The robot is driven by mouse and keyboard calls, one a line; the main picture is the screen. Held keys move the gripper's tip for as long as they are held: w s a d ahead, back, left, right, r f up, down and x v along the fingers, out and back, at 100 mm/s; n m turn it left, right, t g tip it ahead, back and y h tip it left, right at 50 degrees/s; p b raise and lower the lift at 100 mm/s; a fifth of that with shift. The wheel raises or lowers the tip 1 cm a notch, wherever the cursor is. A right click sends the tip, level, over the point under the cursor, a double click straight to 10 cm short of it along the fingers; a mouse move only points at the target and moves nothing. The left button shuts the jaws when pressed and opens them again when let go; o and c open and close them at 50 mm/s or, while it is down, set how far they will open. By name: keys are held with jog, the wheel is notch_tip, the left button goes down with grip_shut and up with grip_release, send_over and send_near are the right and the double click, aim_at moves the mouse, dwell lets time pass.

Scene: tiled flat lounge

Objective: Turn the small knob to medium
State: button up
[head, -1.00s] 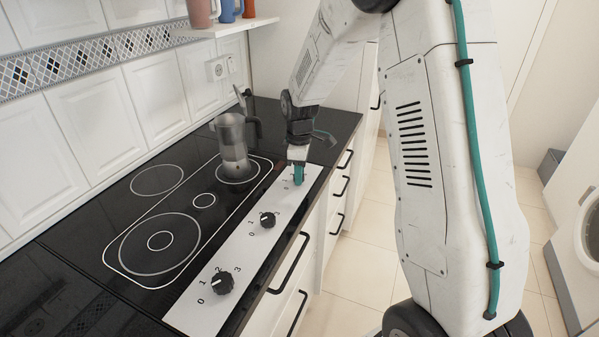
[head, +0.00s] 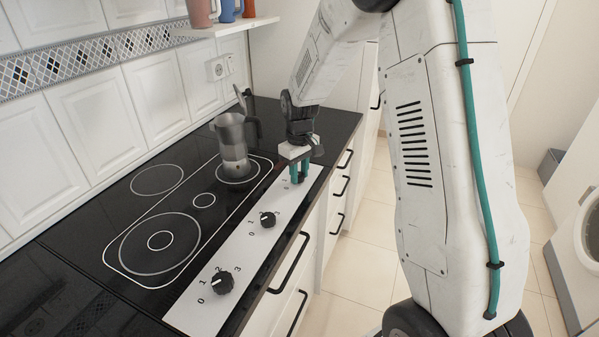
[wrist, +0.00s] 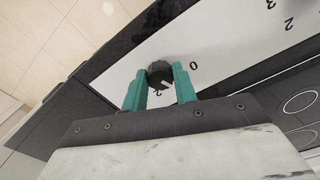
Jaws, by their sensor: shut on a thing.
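The small knob (wrist: 160,75) is black and round, at the far end of the pale control panel (head: 245,235). In the wrist view it sits between the two teal fingers of my gripper (wrist: 161,85), which is shut on it. The right finger may cover a mark there. In the head view my gripper (head: 299,172) points down at the panel and hides this knob.
A middle knob (head: 268,220) and a larger near knob (head: 222,282) stand on the same panel. A metal moka pot (head: 233,145) stands on the black hob (head: 185,225), left of my gripper. Drawers with dark handles (head: 290,262) lie below the counter's right edge.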

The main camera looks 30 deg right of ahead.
aim_at(299, 174)
jog(key=m, duration=1.2)
jog(key=shift+w+r, duration=0.1)
jog(key=shift+m, duration=0.3)
dwell(0.3)
jog(key=o, duration=1)
notch_tip(299, 174, up, 8)
jog(key=shift+f, duration=0.15)
